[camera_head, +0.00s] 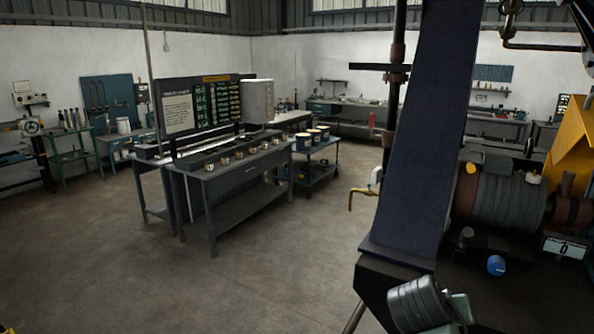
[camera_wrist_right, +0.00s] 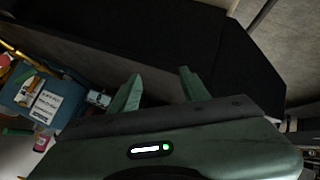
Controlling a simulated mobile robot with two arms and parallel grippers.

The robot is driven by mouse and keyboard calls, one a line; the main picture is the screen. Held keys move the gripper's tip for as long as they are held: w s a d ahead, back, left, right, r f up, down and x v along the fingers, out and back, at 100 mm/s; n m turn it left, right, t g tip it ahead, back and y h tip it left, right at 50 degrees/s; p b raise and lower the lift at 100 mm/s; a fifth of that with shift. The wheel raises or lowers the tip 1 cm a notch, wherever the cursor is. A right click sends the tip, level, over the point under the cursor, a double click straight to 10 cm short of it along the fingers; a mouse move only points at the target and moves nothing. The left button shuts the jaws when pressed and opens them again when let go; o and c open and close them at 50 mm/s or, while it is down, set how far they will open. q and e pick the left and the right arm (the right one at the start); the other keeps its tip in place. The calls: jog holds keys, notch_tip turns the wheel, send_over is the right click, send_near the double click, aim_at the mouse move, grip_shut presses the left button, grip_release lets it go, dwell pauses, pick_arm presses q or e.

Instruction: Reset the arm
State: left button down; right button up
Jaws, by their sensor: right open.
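My right gripper (camera_wrist_right: 158,88) shows in the right wrist view with its two green fingers apart. Nothing is between the fingers. A black flat surface lies beyond the fingertips; I cannot tell whether it is touched. In the head view, a grey and green part that looks like my right wrist (camera_head: 428,306) is at the bottom, in front of a dark blue column's foot. Its fingers cannot be made out there.
A dark blue column (camera_head: 420,140) stands close on the right. Right of it are a ribbed cylindrical machine (camera_head: 502,200) and a yellow bracket (camera_head: 572,150). A brass tap (camera_head: 362,194) juts left of the column. A grey workbench (camera_head: 235,170) stands mid-left.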

jog(key=s+a+f+n+g+y, duration=0.1)
jog(key=s+a+f+n+y, duration=0.15)
jog(key=s+f, duration=0.45)
jog(key=s+a+f+n+y, duration=0.1)
jog(key=s+a+f+y, duration=0.15)
jog(key=s+f, duration=0.45)
jog(key=s+a+f+n+g+y, duration=0.1)
jog(key=s+a+f, duration=0.2)
jog(key=s, duration=0.4)
jog(key=s+a+f+g+y, duration=0.1)
jog(key=s+a+f+y, duration=0.15)
jog(key=s, duration=0.45)
jog(key=s+f+g+b, duration=0.15)
jog(key=f+b, duration=0.25)
jog(key=f, duration=1.5)
jog(key=s+f+b, duration=0.2)
jog(key=f+b, duration=0.3)
jog(key=f, duration=1.4)
pick_arm(q)
notch_tip(320, 180, down, 14)
jog(key=b, duration=0.5)
jog(key=shift+s+a, duration=0.25)
jog(key=shift+a, duration=0.05)
pick_arm(e)
jog(key=s+d+f, duration=0.3)
jog(key=s+f, duration=1.3)
jog(key=f, duration=0.3)
jog(key=shift+f+n+g+h, duration=0.15)
jog(key=shift+n+g+h, duration=0.2)
jog(key=shift+h, duration=0.1)
